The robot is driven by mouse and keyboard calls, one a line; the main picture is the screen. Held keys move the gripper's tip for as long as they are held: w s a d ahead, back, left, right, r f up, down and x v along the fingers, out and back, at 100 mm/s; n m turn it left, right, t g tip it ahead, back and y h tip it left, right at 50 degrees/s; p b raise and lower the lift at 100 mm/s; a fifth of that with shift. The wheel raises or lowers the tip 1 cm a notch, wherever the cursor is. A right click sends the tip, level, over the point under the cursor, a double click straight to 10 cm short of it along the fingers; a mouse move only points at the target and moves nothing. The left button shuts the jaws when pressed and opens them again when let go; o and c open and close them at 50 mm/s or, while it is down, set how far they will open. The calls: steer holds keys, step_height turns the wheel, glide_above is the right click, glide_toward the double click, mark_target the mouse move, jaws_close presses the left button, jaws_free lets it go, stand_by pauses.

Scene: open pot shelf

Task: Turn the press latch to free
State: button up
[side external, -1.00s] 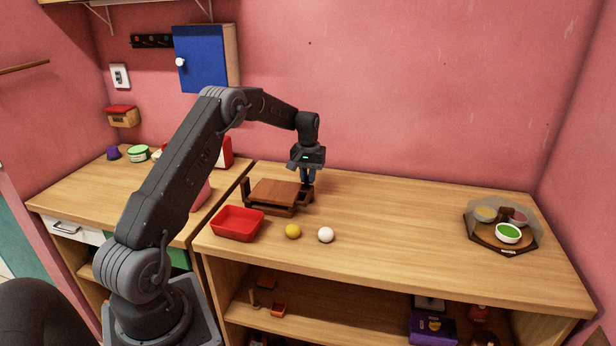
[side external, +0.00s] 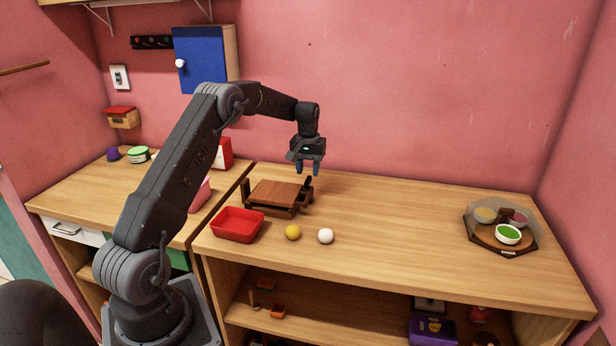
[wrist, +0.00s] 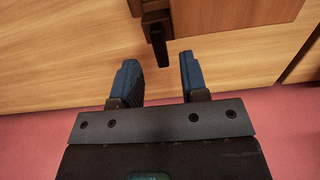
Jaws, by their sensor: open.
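The wooden press (side external: 273,193) sits on the counter, a brown board on a dark frame. Its latch (side external: 308,183) is a small dark lever at the right end of the press. In the wrist view the latch (wrist: 158,45) sticks out from the press (wrist: 225,14) toward my fingers. My gripper (side external: 309,170) is above and just behind the latch, open and empty. In the wrist view my gripper (wrist: 158,70) has its two blue fingers apart, with the latch tip just ahead of the gap, not touching either finger.
A red tray (side external: 238,224) stands in front of the press. A yellow ball (side external: 293,232) and a white ball (side external: 326,236) lie to its right. The counter between is clear.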

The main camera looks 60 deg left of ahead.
mark_target(308, 179)
step_height(308, 179, up, 11)
steer(key=shift+f, duration=0.15)
stand_by(0.4)
steer(key=s+d+r+m+t, duration=0.1)
steer(key=s+d+r, duration=0.25)
steer(key=d, duration=0.35)
steer(key=s+d+r+m+t+y, duration=0.1)
steer(key=s+d+r+m, duration=0.2)
steer(key=d, duration=0.5)
steer(key=s+d+r+t, duration=0.1)
steer(key=s+d+r, duration=0.35)
steer(key=d, duration=0.25)
steer(key=s+d+f+m+t, duration=0.1)
steer(key=s+d+f+m, duration=0.1)
steer(key=s+d, duration=0.4)
steer(key=s+d+f+m+t+h, duration=0.1)
steer(key=s+d, duration=0.4)
steer(key=s, duration=0.6)
step_height(308, 179, down, 2)
steer(key=shift+s+d+f+m+t, duration=0.1)
steer(key=shift+s+d+m+t, duration=0.25)
steer(key=shift+m, duration=0.55)
